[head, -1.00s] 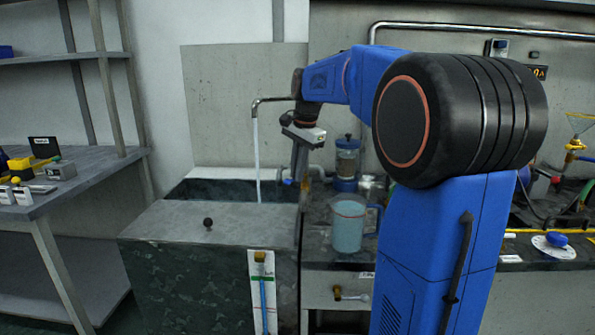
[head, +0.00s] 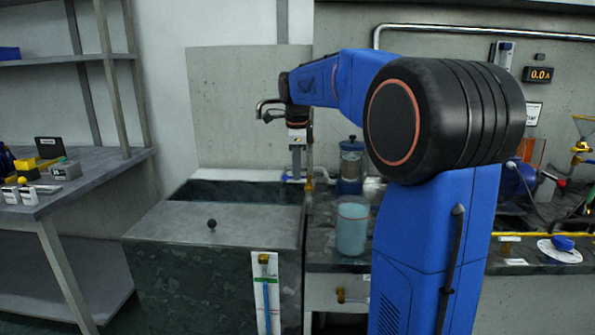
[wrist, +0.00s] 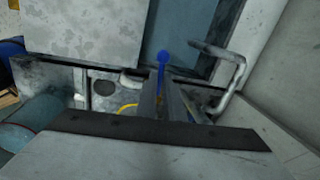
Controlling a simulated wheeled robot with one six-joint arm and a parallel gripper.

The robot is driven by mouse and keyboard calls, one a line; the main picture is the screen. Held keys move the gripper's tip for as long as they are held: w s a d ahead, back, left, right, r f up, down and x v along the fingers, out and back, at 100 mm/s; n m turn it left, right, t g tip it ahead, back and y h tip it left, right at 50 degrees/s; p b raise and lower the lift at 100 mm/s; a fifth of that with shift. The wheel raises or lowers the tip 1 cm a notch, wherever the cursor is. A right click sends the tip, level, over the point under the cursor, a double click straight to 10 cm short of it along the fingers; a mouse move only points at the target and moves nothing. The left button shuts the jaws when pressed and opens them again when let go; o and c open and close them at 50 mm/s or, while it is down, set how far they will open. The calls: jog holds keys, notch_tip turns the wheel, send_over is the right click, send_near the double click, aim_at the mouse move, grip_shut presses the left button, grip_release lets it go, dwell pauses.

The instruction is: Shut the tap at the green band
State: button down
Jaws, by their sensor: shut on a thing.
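My gripper (head: 297,172) points down behind the sink's right end. In the wrist view its fingers (wrist: 161,85) are close together at the blue tap handle (wrist: 162,60), shut on it; their exact contact is hard to see. The spout also shows in the wrist view (wrist: 232,78). A white gauge strip (head: 265,295) with a blue column is on the sink's front.
The stone sink (head: 215,275) has a grey cover with a black knob (head: 212,224). A jug of blue liquid (head: 351,232) stands on the right counter, in front of a lidded glass container (head: 350,165). A shelf table (head: 85,180) is at the left.

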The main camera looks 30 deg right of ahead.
jog(key=shift+w+d+m, duration=0.1)
jog(key=shift+w+m, duration=0.1)
jog(key=shift+m, duration=0.3)
jog(key=c, duration=1.9)
grip_release()
jog(key=shift+o, duration=0.2)
notch_tip(320, 180, up, 17)
jog(key=s+a, duration=0.2)
jog(key=shift+s, duration=0.4)
